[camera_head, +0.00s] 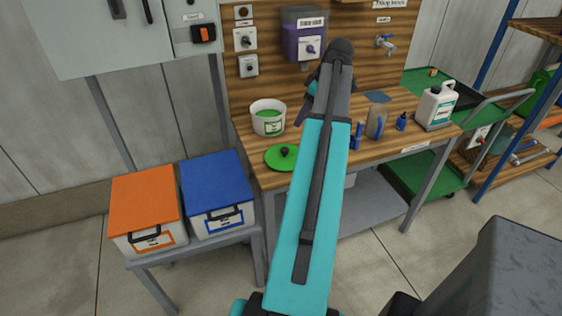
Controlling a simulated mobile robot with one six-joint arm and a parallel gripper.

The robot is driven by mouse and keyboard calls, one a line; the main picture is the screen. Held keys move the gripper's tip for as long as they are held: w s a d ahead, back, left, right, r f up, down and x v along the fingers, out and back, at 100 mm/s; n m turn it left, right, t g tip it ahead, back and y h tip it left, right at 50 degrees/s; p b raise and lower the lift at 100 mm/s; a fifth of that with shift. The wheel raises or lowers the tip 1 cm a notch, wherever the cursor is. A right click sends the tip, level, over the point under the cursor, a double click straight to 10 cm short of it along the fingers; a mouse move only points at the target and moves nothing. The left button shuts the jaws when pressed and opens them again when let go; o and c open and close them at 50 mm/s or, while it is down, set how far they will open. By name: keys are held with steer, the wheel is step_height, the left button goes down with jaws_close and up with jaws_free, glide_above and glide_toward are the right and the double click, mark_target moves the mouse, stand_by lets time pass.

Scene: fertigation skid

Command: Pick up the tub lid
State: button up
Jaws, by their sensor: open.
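The tub lid, a round green disc (274,159) with a dark knob, lies flat on the wooden bench near its front left edge. A white tub (268,124) with green contents and a label stands just behind it. My gripper (302,113) shows only in part at the left of my raised arm, above the bench and up and to the right of the lid. It is open and apart from the lid. My teal arm hides part of the gripper and the bench to the right of the lid.
An orange-lidded box (145,195) and a blue-lidded box (214,183) stand on a low stand left of the bench. Small blue items (356,137) and a white jug (437,104) stand on the bench's right side. A purple dispenser (303,36) hangs behind.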

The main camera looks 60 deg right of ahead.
steer(key=f+b, duration=0.3)
steer(key=f, duration=0.1)
steer(key=shift+w+f+b, duration=0.2)
steer(key=shift+b, duration=0.1)
steer(key=shift+f, duration=0.1)
steer(key=p, duration=0.2)
glide_above(286, 149)
steer(key=s, duration=0.3)
steer(key=shift+w+d+f, duration=0.1)
steer(key=shift+w+f, duration=0.05)
steer(key=shift+f, duration=1.8)
steer(key=shift+w+d+f, duration=0.1)
steer(key=shift+f, duration=1.8)
steer(key=shift+f, duration=0.1)
steer(key=shift+p+x, duration=0.65)
steer(key=shift+x, duration=0.5)
steer(key=shift+p+x, duration=0.4)
steer(key=shift+x, duration=0.95)
steer(key=shift+w+a, duration=0.1)
